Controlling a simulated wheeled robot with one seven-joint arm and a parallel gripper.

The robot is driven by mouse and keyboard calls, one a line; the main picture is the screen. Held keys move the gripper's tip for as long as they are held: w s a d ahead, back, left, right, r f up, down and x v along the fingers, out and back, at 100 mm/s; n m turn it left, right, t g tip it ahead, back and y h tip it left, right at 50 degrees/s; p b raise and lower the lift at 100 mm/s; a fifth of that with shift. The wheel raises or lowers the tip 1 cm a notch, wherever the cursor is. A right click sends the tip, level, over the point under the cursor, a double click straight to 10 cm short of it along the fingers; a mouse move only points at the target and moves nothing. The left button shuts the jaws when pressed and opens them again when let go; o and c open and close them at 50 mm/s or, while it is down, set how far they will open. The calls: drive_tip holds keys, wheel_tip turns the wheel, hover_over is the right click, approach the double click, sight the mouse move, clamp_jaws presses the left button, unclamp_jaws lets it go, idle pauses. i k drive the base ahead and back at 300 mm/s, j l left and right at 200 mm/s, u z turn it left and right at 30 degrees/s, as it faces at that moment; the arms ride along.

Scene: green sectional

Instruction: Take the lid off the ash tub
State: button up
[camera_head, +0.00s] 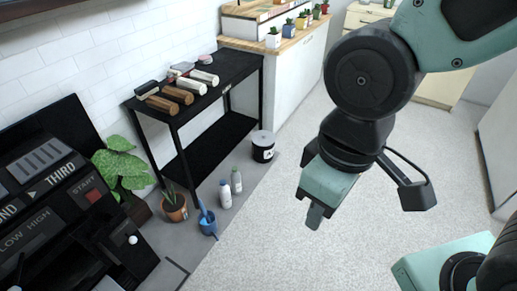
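A small round tub (263,153) with a dark body stands on the grey floor strip, right of the black side table. A pale lid (262,137) sits on top of it. I take this to be the ash tub; its marking is too small to read. My gripper (314,217) hangs pointing down over the pale carpet, right of and nearer than the tub, clearly apart from it. Its fingers overlap from this side, so their opening does not show. Nothing held is visible.
A black two-shelf table (217,150) bears several logs or rolls (178,94). A white cabinet (290,80) stands behind the tub. Carpet right of the tub is clear.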

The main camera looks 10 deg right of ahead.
sight(260, 138)
drive_tip(key=z, duration=0.15)
drive_tip(key=i+l, duration=0.2)
drive_tip(key=i, duration=0.3)
drive_tip(key=i+l, duration=0.2)
drive_tip(key=i, duration=0.3)
drive_tip(key=i+l+u, duration=0.1)
drive_tip(key=i, duration=0.4)
drive_tip(key=i+l, duration=0.3)
drive_tip(key=i, duration=0.2)
drive_tip(key=i+l, duration=0.2)
drive_tip(key=i, duration=0.3)
drive_tip(key=i+l, duration=0.25)
drive_tip(key=i, duration=0.2)
drive_tip(key=i+l+u, duration=0.1)
drive_tip(key=i, duration=0.4)
drive_tip(key=l, duration=0.1)
